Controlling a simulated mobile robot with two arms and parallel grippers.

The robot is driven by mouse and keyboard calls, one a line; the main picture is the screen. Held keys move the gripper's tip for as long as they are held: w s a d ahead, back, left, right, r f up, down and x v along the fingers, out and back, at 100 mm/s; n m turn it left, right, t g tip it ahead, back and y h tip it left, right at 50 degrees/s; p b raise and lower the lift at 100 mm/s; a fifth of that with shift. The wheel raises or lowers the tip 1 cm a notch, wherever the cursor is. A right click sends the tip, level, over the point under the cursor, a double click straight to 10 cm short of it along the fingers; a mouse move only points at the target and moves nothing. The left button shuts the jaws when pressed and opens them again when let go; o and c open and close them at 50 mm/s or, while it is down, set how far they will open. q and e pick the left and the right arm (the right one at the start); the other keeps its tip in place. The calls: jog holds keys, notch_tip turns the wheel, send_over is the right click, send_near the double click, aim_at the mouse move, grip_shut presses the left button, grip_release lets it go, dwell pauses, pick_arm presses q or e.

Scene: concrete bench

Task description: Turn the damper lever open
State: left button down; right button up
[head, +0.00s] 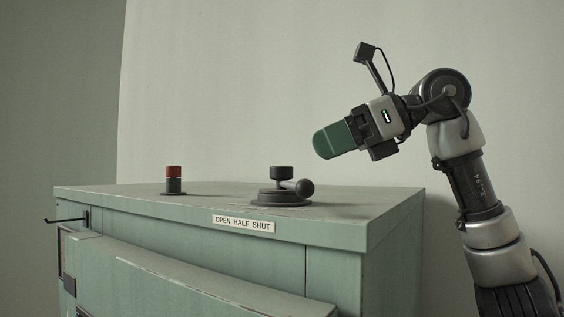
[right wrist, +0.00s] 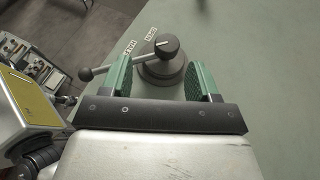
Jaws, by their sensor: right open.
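The damper lever (head: 290,188) stands on the top of the green cabinet. It has a round dark base, an upright hub and a short arm with a ball knob (head: 304,187), pointing right and toward the viewer, to the SHUT side of the label. In the right wrist view the hub (right wrist: 166,47) lies beyond and between the green fingers, and the arm runs left, with its ball (right wrist: 86,75) outside the left finger. My right gripper (head: 328,142) is open and empty, above and to the right of the lever, apart from it. My left gripper is out of view.
A label plate (head: 243,223) reading OPEN HALF SHUT is on the front edge of the cabinet (head: 385,207). A red-topped knob (head: 173,180) stands to the left on the top. A dark hook (head: 66,220) sticks out at the left.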

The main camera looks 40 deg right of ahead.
jog(key=x, duration=0.1)
jog(key=p+x, duration=0.1)
jog(key=x, duration=0.3)
jog(key=shift+w+d+f, duration=0.1)
jog(key=shift+w+d, duration=0.2)
jog(key=shift+w, duration=0.2)
jog(key=shift+p+x, duration=0.5)
jog(key=shift+x, duration=0.7)
jog(key=shift+a, duration=0.15)
jog(key=shift+c, duration=1.4)
grip_shut()
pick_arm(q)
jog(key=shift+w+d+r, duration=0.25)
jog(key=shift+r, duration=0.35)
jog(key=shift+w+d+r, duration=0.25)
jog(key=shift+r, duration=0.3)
